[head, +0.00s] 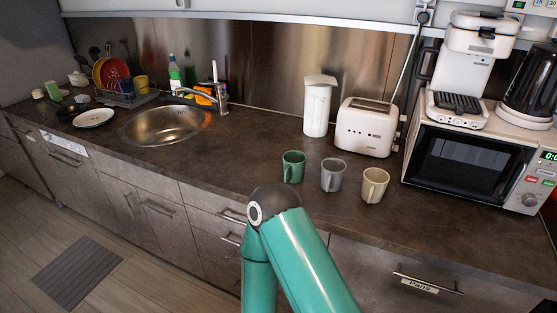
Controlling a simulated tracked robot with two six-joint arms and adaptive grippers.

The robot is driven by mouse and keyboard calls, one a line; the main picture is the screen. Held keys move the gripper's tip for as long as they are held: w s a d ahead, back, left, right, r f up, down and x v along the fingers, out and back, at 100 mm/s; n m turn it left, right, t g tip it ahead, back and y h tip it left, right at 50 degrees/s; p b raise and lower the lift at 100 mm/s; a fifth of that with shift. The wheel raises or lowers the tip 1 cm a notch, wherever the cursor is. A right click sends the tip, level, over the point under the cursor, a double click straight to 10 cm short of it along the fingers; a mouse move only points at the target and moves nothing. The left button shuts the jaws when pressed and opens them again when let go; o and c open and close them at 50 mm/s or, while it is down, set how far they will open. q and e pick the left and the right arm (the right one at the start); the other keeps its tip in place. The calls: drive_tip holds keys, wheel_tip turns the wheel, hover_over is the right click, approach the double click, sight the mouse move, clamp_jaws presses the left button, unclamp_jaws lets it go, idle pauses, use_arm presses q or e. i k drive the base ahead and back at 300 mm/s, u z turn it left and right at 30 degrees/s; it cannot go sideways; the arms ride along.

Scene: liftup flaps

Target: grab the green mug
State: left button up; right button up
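The green mug (293,167) stands upright on the dark countertop (240,165), at the left end of a row of mugs. A grey mug (333,176) stands to its right, apart from it, and a beige mug (374,186) stands further right. A teal arm of mine rises from the bottom of the head view, and its bent joint sits in front of the counter edge, below the green mug in the picture. Neither of my grippers shows in this view.
A white toaster (366,127) and a white canister (318,106) stand behind the mugs. A microwave (477,163) with a coffee machine (464,75) on top is at the right. A sink (166,125) is at the left. Counter between sink and green mug is clear.

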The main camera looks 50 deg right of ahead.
sight(294, 161)
drive_tip(key=u, duration=0.05)
drive_tip(key=i, duration=1.8)
drive_tip(key=z, duration=4.25)
drive_tip(key=k, duration=0.05)
drive_tip(key=u, duration=2.4)
drive_tip(key=k, duration=0.8)
drive_tip(key=z, duration=0.15)
drive_tip(key=i, duration=0.8)
drive_tip(key=u, duration=0.15)
